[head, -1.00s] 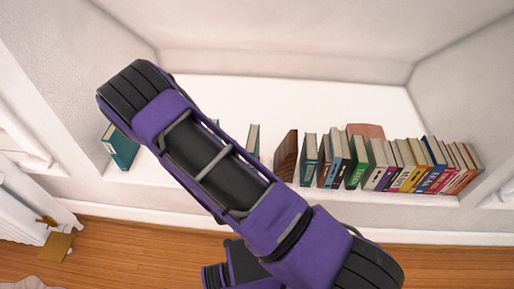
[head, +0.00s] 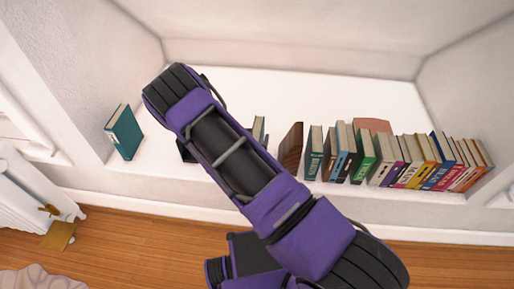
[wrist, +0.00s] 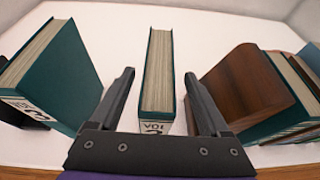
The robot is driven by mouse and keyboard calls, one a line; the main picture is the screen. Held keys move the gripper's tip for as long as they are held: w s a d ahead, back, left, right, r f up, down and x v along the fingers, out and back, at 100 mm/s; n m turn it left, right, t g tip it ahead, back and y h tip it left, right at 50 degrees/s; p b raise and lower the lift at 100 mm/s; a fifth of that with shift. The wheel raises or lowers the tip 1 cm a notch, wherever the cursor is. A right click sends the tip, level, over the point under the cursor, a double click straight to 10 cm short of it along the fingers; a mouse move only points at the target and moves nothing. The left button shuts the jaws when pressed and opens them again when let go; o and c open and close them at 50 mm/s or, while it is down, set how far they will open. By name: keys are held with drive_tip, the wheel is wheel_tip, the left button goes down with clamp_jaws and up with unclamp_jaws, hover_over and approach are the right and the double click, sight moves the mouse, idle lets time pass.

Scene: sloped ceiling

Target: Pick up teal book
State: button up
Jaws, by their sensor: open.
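In the wrist view a teal book (wrist: 158,80) stands upright, pages up, with a "VOL" label at the base of its spine. My gripper (wrist: 159,73) is open, one black finger on each side of this book, with visible gaps beside it. Another teal book (wrist: 55,75) with a white label stands tilted at the left. In the head view a teal book (head: 125,133) stands alone at the left end of the white shelf. The top of another book (head: 259,128) shows beside my arm, which hides most of it. My gripper is mostly hidden behind the arm there.
A brown wooden bookend (head: 290,150) stands right of the middle; it also shows in the wrist view (wrist: 245,85). A row of several books (head: 400,165) fills the shelf's right side. The white shelf (head: 250,85) is bare at the back. Walls close both ends.

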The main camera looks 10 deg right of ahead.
drive_tip(key=shift+b+x, duration=0.3)
drive_tip(key=shift+x, duration=1.7)
drive_tip(key=shift+a, duration=0.1)
clamp_jaws()
